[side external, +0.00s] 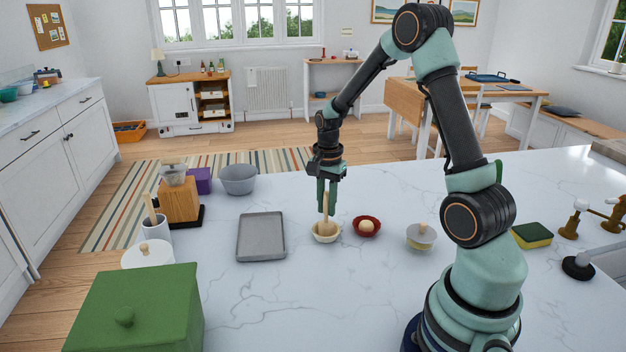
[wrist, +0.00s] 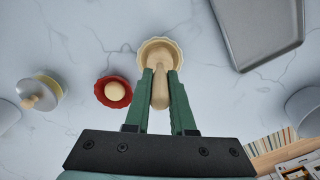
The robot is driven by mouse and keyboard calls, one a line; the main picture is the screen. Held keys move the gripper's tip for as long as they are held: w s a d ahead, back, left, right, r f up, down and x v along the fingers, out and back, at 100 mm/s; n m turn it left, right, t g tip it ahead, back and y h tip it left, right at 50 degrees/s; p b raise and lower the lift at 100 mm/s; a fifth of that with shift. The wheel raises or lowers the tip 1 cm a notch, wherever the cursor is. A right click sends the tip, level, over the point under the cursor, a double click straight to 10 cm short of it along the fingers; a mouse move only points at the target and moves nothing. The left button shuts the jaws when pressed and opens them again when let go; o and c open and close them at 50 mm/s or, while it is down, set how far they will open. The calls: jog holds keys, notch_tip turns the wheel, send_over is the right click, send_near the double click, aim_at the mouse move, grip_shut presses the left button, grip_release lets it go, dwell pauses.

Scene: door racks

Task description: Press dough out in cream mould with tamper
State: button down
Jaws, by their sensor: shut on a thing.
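The cream mould (side external: 318,236) stands on the white marble counter and has a fluted rim; it also shows in the wrist view (wrist: 174,42). The wooden tamper (side external: 326,224) stands upright with its lower end inside the cream mould. My gripper (side external: 327,205) is shut on the tamper's handle, above the mould. In the wrist view the green fingers (wrist: 160,78) lie on both sides of the pale tamper (wrist: 159,88). Any dough in the cream mould is hidden under the tamper. A red mould (side external: 366,231) with a pale dough ball (side external: 366,226) sits just to the right.
A grey tray (side external: 261,237) lies to the left of the cream mould. A lidded round dish (side external: 421,238) stands right of the red mould. A grey bowl (side external: 239,180), wooden block (side external: 180,203) and green box (side external: 138,310) stand farther left. The front middle counter is clear.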

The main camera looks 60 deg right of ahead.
aim_at(327, 192)
dwell(0.5)
jog(key=shift+r, duration=1.15)
jog(key=shift+r, duration=1.6)
jog(key=s+a+r+n, duration=0.1)
jog(key=a+r+n, duration=0.2)
jog(key=a+n, duration=0.5)
jog(key=s+a+r+n, duration=0.2)
jog(key=a+n, duration=0.7)
jog(key=a, duration=0.1)
jog(key=shift+s+a+r, duration=0.25)
jog(key=shift+s+r, duration=0.05)
jog(key=shift+r, duration=0.1)
jog(key=shift+d, duration=0.1)
